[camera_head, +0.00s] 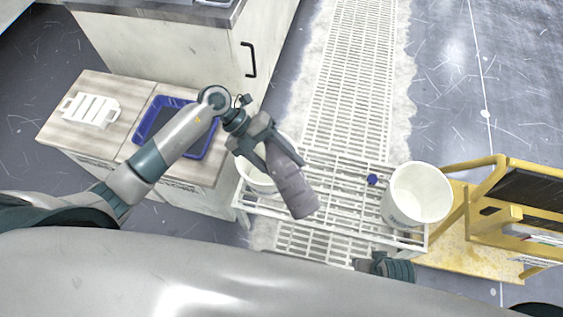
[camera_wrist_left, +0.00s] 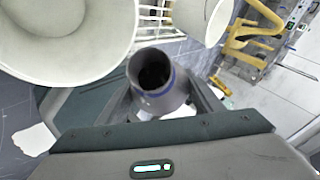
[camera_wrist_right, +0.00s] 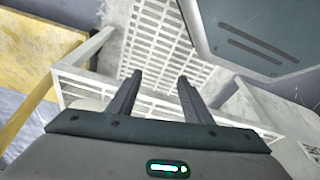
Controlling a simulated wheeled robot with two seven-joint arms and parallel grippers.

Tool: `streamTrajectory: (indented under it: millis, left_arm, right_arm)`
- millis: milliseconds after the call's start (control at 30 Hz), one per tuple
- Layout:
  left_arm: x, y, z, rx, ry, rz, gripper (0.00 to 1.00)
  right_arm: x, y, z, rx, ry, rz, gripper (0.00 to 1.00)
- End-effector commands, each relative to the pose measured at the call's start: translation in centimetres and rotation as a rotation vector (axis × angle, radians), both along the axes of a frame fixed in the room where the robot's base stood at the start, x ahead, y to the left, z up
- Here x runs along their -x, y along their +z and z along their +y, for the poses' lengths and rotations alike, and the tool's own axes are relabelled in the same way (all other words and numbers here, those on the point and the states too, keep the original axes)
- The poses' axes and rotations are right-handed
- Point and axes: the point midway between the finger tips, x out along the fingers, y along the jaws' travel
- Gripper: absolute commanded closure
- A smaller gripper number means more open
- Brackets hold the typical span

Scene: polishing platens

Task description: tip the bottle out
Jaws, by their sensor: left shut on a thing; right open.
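My left gripper (camera_head: 272,148) is shut on a grey-purple bottle (camera_head: 295,192) and holds it tilted above the white rack. In the left wrist view the bottle (camera_wrist_left: 158,92) shows its open dark mouth and a blue ring, facing the camera. A white bucket (camera_head: 252,178) stands partly hidden behind the left gripper and bottle; its rim looms close in the left wrist view (camera_wrist_left: 62,72). I cannot tell whether the mouth is over it. Another white bucket (camera_head: 418,194) stands at the rack's right. A blue cap (camera_head: 372,180) lies between them. My right gripper (camera_wrist_right: 155,95) is open and empty.
The slatted white rack (camera_head: 335,175) has bare room around the cap. A yellow cart (camera_head: 480,225) stands at right. At left, a low cabinet bears a blue tray (camera_head: 147,128) and a white slotted piece (camera_head: 92,109). A cabinet with a black handle (camera_head: 249,60) stands behind.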

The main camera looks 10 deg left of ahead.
Motion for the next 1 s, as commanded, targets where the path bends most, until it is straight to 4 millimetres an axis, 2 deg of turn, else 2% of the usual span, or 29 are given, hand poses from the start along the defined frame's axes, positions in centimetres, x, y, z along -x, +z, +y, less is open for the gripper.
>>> streamTrajectory:
  millis: [300, 500, 1000]
  left_arm:
    - [0.1, -0.5, -0.1, 0.142, 0.001, 0.153, 0.63]
    - [0.1, -0.5, -0.2, 0.181, 0.0, 0.195, 0.63]
    - [0.1, -0.4, -0.2, 0.193, 0.0, 0.205, 0.63]
  right_arm:
    - [0.2, 3.6, 0.0, 0.001, -0.002, -0.007, 0.54]
    - [0.5, 4.9, 0.0, 0.002, -0.002, -0.008, 0.54]
    - [0.5, 5.3, 0.0, 0.002, -0.002, -0.008, 0.54]
